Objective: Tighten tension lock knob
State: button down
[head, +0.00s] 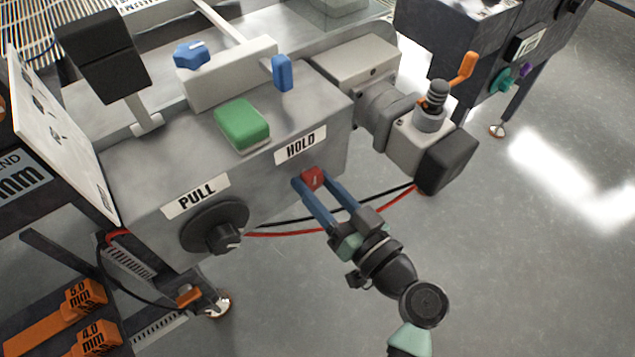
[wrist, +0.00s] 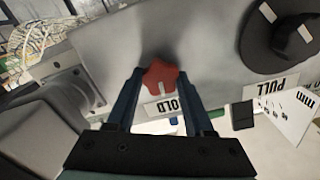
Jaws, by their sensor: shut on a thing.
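A red star-shaped knob (head: 314,178) with a white pointer mark sits on the grey machine's front face, just below the HOLD label (head: 300,148). My gripper (head: 311,180) reaches up to it from the lower right, with its two blue fingers on either side of the knob. In the wrist view the red knob (wrist: 162,78) lies between the fingertips, its white mark pointing down toward the HOLD label, which appears upside down and partly hidden by the fingers. The gripper is shut on the red knob. The knob's stem is hidden.
A black dial (head: 216,229) under the PULL label is left of the knob. A green button (head: 241,124), a blue lever (head: 282,72) and a blue star knob (head: 191,54) are on top. Black and red cables (head: 285,234) run behind my gripper. Open floor lies right.

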jog(key=m+p, duration=0.1)
jog(key=m, duration=0.3)
jog(key=shift+r, duration=0.1)
jog(key=m+p, duration=0.2)
jog(key=m, duration=0.2)
jog(key=shift+m+p, duration=0.3)
jog(key=m+p, duration=0.3)
jog(key=m, duration=0.2)
jog(key=shift+m+p, duration=0.85)
jog(key=shift+m, duration=0.75)
jog(key=shift+c, duration=1.4)
grip_release()
